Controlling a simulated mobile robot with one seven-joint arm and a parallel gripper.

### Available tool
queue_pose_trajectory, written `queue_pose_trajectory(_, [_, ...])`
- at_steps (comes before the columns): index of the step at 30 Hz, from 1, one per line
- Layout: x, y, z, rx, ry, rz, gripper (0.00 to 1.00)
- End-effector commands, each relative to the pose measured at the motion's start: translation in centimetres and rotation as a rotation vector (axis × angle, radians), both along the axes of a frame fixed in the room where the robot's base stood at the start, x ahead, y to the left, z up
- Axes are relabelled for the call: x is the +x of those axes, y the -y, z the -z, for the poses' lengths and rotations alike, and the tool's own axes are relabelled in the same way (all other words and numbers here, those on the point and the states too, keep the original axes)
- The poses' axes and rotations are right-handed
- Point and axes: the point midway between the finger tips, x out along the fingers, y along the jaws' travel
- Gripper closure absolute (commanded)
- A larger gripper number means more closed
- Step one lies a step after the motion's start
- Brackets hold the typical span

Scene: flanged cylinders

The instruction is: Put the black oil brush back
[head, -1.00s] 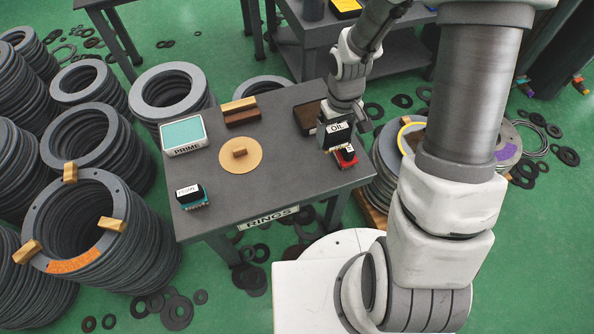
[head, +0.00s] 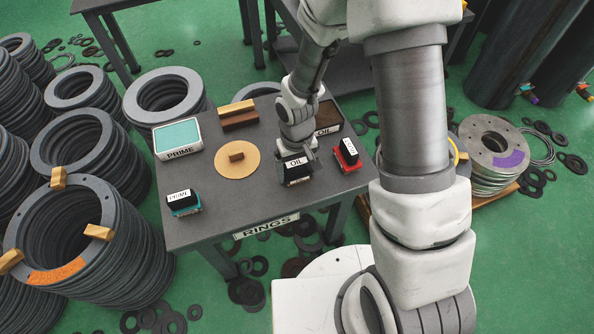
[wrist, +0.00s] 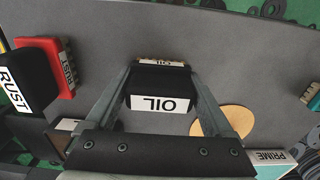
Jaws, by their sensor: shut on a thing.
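My gripper (head: 295,156) is shut on the black oil brush (head: 296,173), a dark block with a white OIL label, near the table's front right. In the wrist view the brush (wrist: 161,84) sits between both fingers, its OIL label upside down. I cannot tell whether its underside touches the table. The dark oil tray (head: 328,124), with its own OIL label, lies behind and right of my gripper, partly hidden by my arm. The brush is apart from this tray, on its front left side.
A red rust brush (head: 350,155) stands close to the right of the held brush. A tan disc (head: 237,170) with a wooden block lies to the left. Ring stacks surround the table (head: 235,204).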

Motion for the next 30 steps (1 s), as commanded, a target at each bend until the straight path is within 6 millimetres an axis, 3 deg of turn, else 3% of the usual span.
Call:
queue_pose_trajectory(9, [0.0,0.0,0.3,0.000,0.001,0.001,0.58])
queue_pose_trajectory(10, [0.0,0.0,0.2,0.000,0.000,0.001,0.08])
queue_pose_trajectory(12, [0.0,0.0,0.2,0.000,0.000,0.001,0.00])
queue_pose_trajectory(22, [0.0,0.0,-0.6,0.000,0.001,0.001,0.00])
queue_pose_trajectory(30, [0.1,0.0,-6.2,0.001,0.004,0.001,0.00])
